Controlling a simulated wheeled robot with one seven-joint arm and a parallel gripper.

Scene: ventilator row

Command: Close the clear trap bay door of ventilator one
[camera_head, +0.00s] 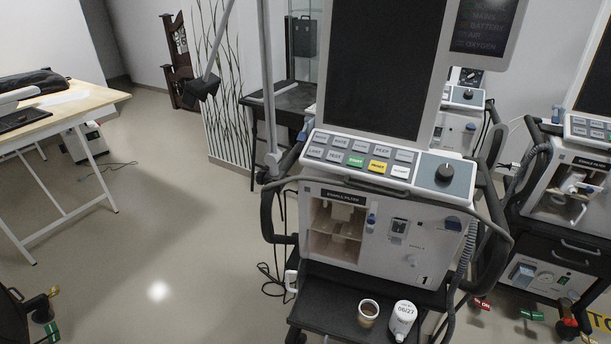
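Ventilator one (420,262) stands in the centre, with a "1" on the lower right of its pale front. Its trap bay (337,230) is a recess at the left of that front, under a dark "EXHAL FILTER" label (343,197). Pale fittings show inside the bay. I cannot clearly make out the clear door or its angle. A small white handle-like part (291,281) shows at the machine's lower left; I cannot tell whether it belongs to the door. My gripper is not in view.
A brown-filled cup (368,312) and a white container marked 06/27 (403,318) stand on the black shelf (330,300) below the bay. Another ventilator (575,190) stands right. Floor at left is mostly clear, with a wooden-topped table (95,98).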

